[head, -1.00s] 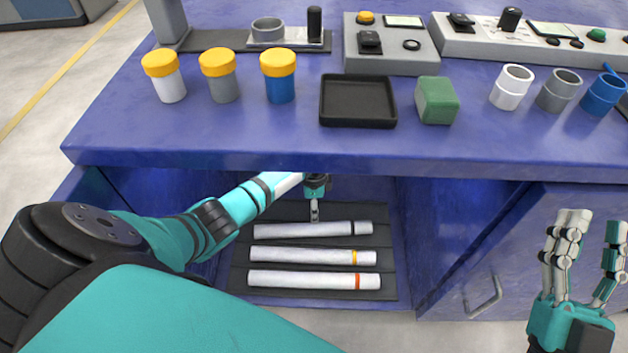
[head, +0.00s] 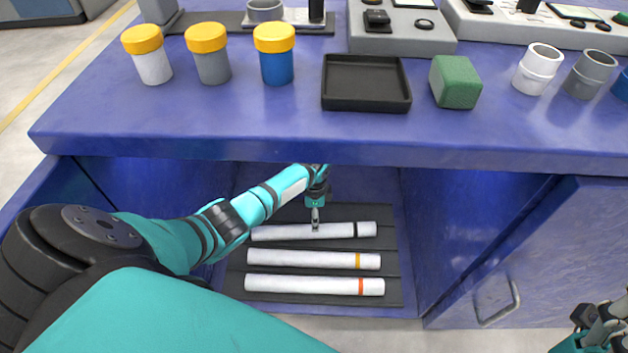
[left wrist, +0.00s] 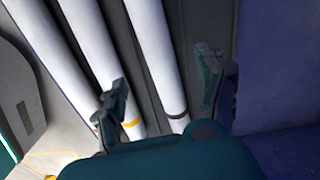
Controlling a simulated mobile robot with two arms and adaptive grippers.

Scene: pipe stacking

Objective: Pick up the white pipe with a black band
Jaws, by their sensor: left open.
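The white pipe with a black band (head: 290,232) lies on the dark rack in the open cabinet, the farthest of three pipes. Its black band is near the right end. My left gripper (head: 315,219) points down at this pipe, right of its middle. In the left wrist view the left gripper (left wrist: 160,88) is open, with one finger on each side of the black-banded pipe (left wrist: 155,50). Whether the fingers touch it cannot be told. My right gripper (head: 603,326) is at the lower right corner, partly cut off, away from the pipes.
A white pipe with a yellow band (head: 300,259) and one with a red band (head: 300,285) lie parallel in front. The blue tabletop (head: 230,130) overhangs the cabinet. It holds capped jars, a black tray (head: 365,84) and a green block (head: 455,82). A cabinet door (head: 550,250) stands at right.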

